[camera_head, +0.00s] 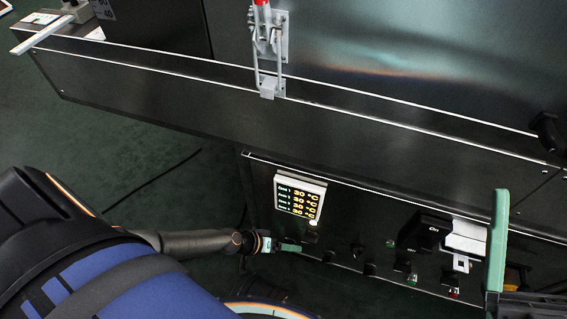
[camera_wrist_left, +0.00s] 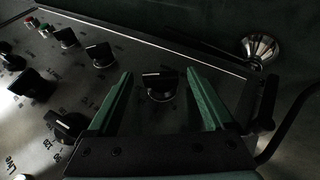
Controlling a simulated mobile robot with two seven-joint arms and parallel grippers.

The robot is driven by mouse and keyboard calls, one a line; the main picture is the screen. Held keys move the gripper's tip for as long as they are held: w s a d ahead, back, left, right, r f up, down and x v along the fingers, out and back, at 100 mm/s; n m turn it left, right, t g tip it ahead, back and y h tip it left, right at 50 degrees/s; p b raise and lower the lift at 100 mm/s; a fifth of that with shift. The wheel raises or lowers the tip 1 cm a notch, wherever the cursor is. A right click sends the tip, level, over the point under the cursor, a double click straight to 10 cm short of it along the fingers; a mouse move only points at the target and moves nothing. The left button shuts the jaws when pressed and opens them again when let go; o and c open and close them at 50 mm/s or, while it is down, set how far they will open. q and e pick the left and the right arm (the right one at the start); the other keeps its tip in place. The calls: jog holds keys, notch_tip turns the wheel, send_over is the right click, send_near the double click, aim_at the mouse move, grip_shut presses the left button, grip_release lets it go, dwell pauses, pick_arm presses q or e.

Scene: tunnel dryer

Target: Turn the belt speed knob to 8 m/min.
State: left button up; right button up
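My left gripper (camera_head: 288,247) is at the front of the control panel, low and left of centre in the head view. In the left wrist view its two green fingers (camera_wrist_left: 158,76) are open, one on each side of a black knob (camera_wrist_left: 160,86). The fingers look apart from the knob; whether they reach its depth is unclear. The knob's pointer lies roughly crosswise between the fingers. Its scale and label are not readable, so I cannot tell whether it is the belt speed knob. My right gripper (camera_head: 497,240) shows one upright green finger at the right; its opening is not clear.
Other black knobs (camera_wrist_left: 100,55) (camera_wrist_left: 67,125) sit close by on the panel. A lit display (camera_head: 300,198) shows several 30 °C lines. A black "On" switch (camera_head: 426,231) is at the right. A long dark metal ledge (camera_head: 300,118) overhangs the panel.

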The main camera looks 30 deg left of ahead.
pick_arm(q)
jog(key=c, duration=1.3)
jog(key=shift+s+f+h+b, duration=0.1)
jog(key=shift+f+h+b, duration=0.1)
jog(key=shift+h+b, duration=0.15)
jog(key=shift+c, duration=0.2)
jog(key=shift+a+f+n+t+h+b, duration=0.1)
jog(key=shift+a+n+t+h+b, duration=0.2)
jog(key=shift+h+b, duration=0.35)
grip_shut()
grip_release()
jog(key=shift+a+t+h, duration=0.15)
jog(key=shift+t+h, duration=0.25)
jog(key=shift+h, duration=0.3)
jog(key=shift+a+f+n+h, duration=0.25)
jog(key=shift+n+h, duration=0.15)
jog(key=shift+h, duration=0.1)
jog(key=shift+d+r+t, duration=0.15)
jog(key=shift+t, duration=0.25)
